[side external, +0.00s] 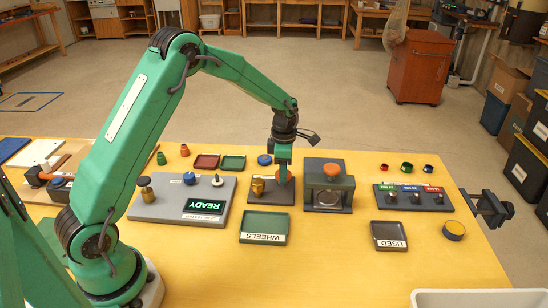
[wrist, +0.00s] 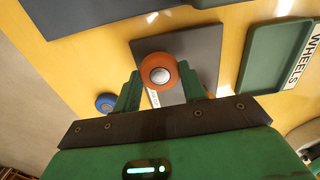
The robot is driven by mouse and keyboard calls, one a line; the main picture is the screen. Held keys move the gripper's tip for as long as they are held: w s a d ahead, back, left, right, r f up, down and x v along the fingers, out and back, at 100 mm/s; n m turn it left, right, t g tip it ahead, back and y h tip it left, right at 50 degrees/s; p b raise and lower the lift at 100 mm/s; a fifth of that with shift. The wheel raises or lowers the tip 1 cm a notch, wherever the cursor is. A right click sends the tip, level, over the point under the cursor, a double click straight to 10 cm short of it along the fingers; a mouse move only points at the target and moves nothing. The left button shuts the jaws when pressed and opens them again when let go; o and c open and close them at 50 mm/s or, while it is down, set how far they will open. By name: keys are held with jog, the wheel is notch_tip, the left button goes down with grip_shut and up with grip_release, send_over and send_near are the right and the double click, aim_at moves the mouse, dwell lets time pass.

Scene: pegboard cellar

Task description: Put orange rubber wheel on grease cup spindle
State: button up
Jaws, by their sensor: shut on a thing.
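The orange rubber wheel (wrist: 176,85) sits between the fingertips of my gripper (wrist: 160,85) in the wrist view, with a round silver centre. My gripper (side external: 283,170) is shut on it. In the side view it points down over a dark plate (side external: 280,201), and only a sliver of orange shows by the fingers. A brass cup-like piece (side external: 258,187) stands on that plate, just left of the fingers. I cannot tell whether it is the grease cup, nor whether the wheel touches a spindle; the wheel's underside is hidden.
A dark press-like fixture with an orange knob (side external: 332,168) stands close to the right. A grey tester reading READY (side external: 225,190) is to the left. A green WHEELS tray (side external: 265,214) lies in front, a USED tray (side external: 388,230) at right. A blue wheel (side external: 265,159) lies behind.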

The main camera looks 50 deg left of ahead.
jog(key=shift+f, duration=0.75)
dwell(2.0)
jog(key=o, duration=1.5)
jog(key=shift+c, duration=0.2)
jog(key=shift+r, duration=0.15)
jog(key=shift+r, duration=3.25)
